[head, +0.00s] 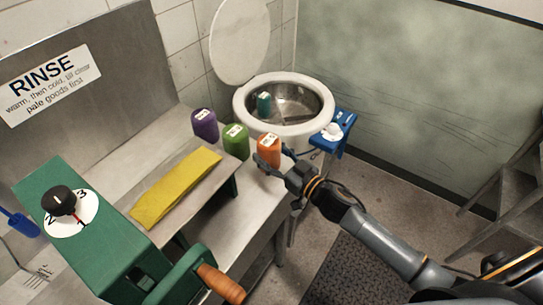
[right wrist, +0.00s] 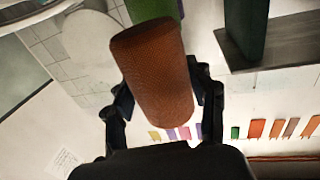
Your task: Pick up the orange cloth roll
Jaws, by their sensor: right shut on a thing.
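The orange cloth roll (head: 268,149) stands upright at the right end of the row of rolls, by the front of the white basin. My right gripper (head: 276,163) reaches it from the lower right and is shut on it. In the right wrist view the orange roll (right wrist: 155,75) fills the space between the two fingers (right wrist: 160,100), with a finger on either side. I cannot tell whether its base touches the bench. My left gripper is not in view.
A green roll (head: 236,141) and a purple roll (head: 204,124) stand left of the orange one. A teal roll (head: 264,103) is inside the round basin (head: 244,112). A blue dial unit (head: 344,124) is close on the right.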

